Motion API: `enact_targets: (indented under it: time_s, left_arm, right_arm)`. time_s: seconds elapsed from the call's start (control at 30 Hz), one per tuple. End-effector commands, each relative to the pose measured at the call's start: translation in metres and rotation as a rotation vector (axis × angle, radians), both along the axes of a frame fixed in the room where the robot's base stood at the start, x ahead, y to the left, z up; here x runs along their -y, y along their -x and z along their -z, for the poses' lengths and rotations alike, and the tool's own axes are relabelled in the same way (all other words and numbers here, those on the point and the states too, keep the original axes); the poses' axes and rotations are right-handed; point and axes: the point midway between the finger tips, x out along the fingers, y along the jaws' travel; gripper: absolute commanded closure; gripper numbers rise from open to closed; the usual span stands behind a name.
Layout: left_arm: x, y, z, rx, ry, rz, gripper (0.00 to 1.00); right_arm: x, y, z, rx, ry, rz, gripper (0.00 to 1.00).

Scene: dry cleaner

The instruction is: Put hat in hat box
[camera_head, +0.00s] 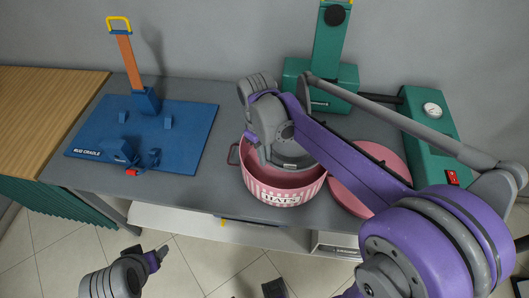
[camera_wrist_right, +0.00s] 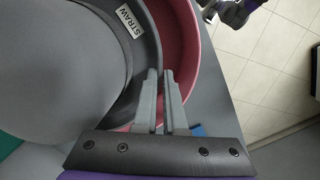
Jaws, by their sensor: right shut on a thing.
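The hat box (camera_head: 284,195) is a round pink tub with a label band, open at the top, on the grey table. In the right wrist view, the grey hat (camera_wrist_right: 65,55) has a dark band tagged STRAW and sits within the box's pink wall (camera_wrist_right: 182,45). My right gripper (camera_wrist_right: 161,72) is shut on the hat at its edge, beside the box wall. In the head view my right wrist is over the box and hides most of the hat. My left gripper (camera_head: 160,253) is low in front of the table, away from the box; its jaw state is unclear.
A pink round lid (camera_head: 368,152) lies right of the box, partly behind my right arm. A blue cradle board (camera_head: 190,140) with an orange post stands at left. Green machines (camera_head: 438,125) stand behind and right. A wooden counter (camera_head: 38,105) adjoins at far left.

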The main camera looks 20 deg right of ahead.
Motion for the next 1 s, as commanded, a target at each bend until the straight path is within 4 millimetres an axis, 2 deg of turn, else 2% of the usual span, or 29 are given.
enact_targets:
  time_s: [0.03, 1.0]
  left_arm:
    - [0.000, 0.002, 0.007, -0.003, 0.000, 0.000, 0.29]
    - [0.000, 0.014, 0.075, -0.029, 0.000, 0.000, 0.29]
  right_arm:
    - [0.000, 0.000, 0.008, -0.001, 0.000, 0.000, 1.00]
    - [0.000, 0.000, 0.103, 0.000, 0.000, 0.000, 1.00]
